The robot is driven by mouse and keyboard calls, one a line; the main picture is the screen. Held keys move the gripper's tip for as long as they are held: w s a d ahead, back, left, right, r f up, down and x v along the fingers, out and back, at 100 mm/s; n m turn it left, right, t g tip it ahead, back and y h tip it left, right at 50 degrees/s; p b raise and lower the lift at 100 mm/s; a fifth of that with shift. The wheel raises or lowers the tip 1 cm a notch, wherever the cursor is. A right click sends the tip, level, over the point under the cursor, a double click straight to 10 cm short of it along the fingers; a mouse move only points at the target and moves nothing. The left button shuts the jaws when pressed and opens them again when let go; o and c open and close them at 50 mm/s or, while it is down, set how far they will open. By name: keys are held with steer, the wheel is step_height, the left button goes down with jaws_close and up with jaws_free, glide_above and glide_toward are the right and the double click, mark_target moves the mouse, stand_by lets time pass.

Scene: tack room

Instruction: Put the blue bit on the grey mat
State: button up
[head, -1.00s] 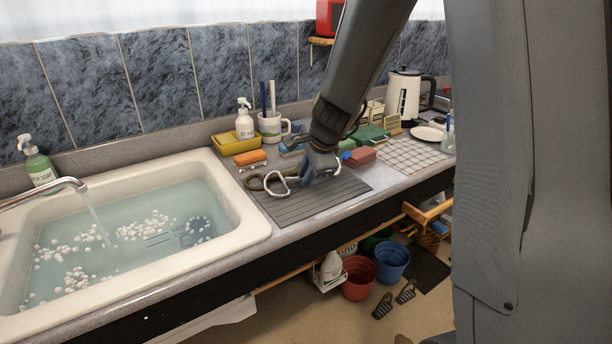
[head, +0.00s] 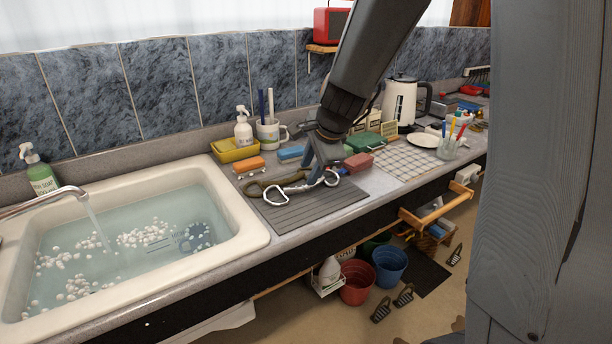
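A bit with pale silvery rings (head: 276,196) lies at the back part of the grey ribbed mat (head: 318,206). Its middle bar looks bluish and is partly hidden by my gripper; I take it for the blue bit. My gripper (head: 321,178) is right above the bit's right half, pointing down, with its fingers apart. Whether they still touch the bit is hard to tell. An olive-brown bit (head: 256,187) lies just behind, at the mat's back left edge.
The filled sink (head: 255,238) is to the left. Behind the mat are an orange brush (head: 249,165), a blue block (head: 290,153) and a yellow tray (head: 234,152) with a bottle. A red block (head: 359,163) and a checked cloth (head: 405,160) lie right. The mat's front is clear.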

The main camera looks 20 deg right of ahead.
steer(key=v, duration=0.5)
steer(key=s+f+n+g, duration=0.2)
steer(key=s+f+n, duration=0.3)
steer(key=s+n, duration=0.3)
steer(key=s+f+n+g+h, duration=0.1)
steer(key=s+f+n+g, duration=0.1)
steer(key=s+f+n, duration=0.4)
steer(key=s+n, duration=0.3)
steer(key=s, duration=0.2)
steer(key=shift+s+a, duration=0.3)
steer(key=shift+a, duration=0.1)
steer(key=shift+f, duration=0.15)
